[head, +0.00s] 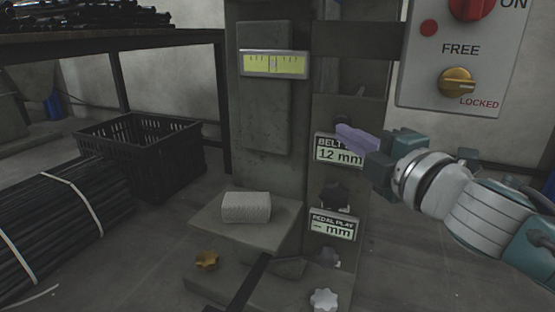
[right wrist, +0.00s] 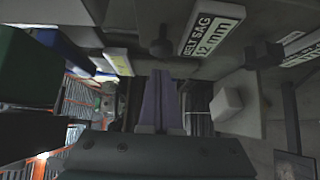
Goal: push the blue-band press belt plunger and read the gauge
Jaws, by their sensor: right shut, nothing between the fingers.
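The grey press (head: 265,120) stands in the middle of the head view; I cannot make out a blue band on it. A belt sag gauge plate (head: 338,152) reads 12 mm, partly covered by my right gripper. The same plate shows in the right wrist view (right wrist: 210,32), also reading 12 mm. A dark round plunger (right wrist: 161,48) stands beside the plate, just ahead of my right fingertips. My right gripper (head: 343,133) is shut and empty, its purple fingers together at the plunger; I cannot tell whether they touch it. My left gripper is not in view.
Below is a pedal play plate (head: 332,228) showing dashes, with dark knobs near it. A control box (head: 450,60) with red and yellow knobs hangs at upper right. A black crate (head: 145,150) and bundled rods (head: 60,225) lie left. A pale block (head: 246,207) sits on the press ledge.

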